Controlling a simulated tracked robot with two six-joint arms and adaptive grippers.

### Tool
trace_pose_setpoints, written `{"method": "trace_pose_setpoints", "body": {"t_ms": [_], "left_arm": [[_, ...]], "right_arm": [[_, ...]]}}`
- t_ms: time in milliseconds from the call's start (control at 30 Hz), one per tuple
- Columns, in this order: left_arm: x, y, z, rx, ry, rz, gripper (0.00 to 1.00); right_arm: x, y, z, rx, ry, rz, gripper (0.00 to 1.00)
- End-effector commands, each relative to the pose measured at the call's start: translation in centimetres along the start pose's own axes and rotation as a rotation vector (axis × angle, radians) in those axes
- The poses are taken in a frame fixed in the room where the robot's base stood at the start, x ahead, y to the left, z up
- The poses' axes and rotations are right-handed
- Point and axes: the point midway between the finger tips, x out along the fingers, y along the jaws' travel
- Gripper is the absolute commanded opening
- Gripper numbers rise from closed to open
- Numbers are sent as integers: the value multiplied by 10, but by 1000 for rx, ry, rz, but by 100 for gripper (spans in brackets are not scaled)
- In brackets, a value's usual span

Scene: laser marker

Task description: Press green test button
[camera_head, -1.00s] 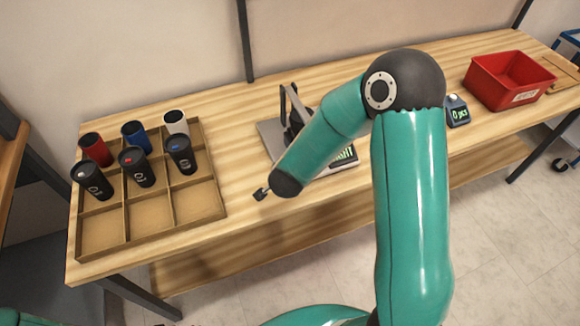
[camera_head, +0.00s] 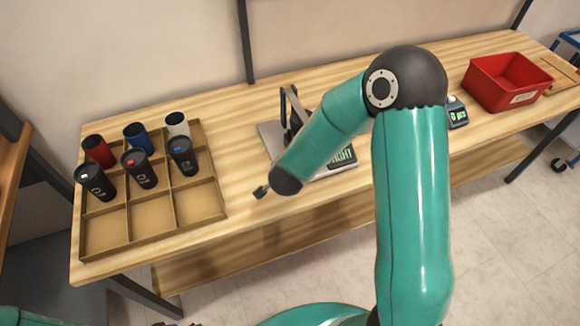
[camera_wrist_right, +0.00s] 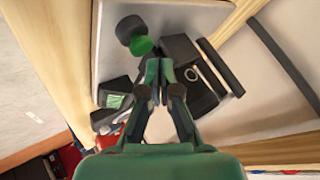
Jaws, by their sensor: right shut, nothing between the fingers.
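The laser marker (camera_head: 268,132) stands on the wooden bench behind my right arm, with its light base plate, dark upright and a green-lit display (camera_head: 343,157) partly showing. In the right wrist view, a green button (camera_wrist_right: 141,45) shows beside a dark round part (camera_wrist_right: 129,29) on the pale plate. My right gripper (camera_wrist_right: 161,88) is shut and empty, its fingertips close below the button in that picture; I cannot tell if they touch. In the head view my right arm hides its fingers and the button. My left gripper is not clearly in view.
A divided cardboard tray (camera_head: 107,235) at the left holds several black, red, blue and white cups. A small counter box (camera_head: 457,114) and a red bin (camera_head: 505,82) stand at the right. The bench (camera_head: 245,215) is bare between tray and marker.

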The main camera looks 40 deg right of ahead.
Motion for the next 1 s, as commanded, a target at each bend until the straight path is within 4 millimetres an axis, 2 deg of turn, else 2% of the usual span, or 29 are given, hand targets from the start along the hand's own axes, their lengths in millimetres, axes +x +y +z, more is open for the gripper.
{"method": "trace_pose_setpoints", "body": {"t_ms": [233,700,1000], "left_arm": [[-6,2,0,0,0,0,40],[-42,15,0,0,0,0,40],[-42,15,0,0,0,0,40]], "right_arm": [[-4,-4,-4,1,1,-1,0],[-35,-26,-26,2,0,-1,0],[-35,-26,-25,1,0,-1,0]]}}
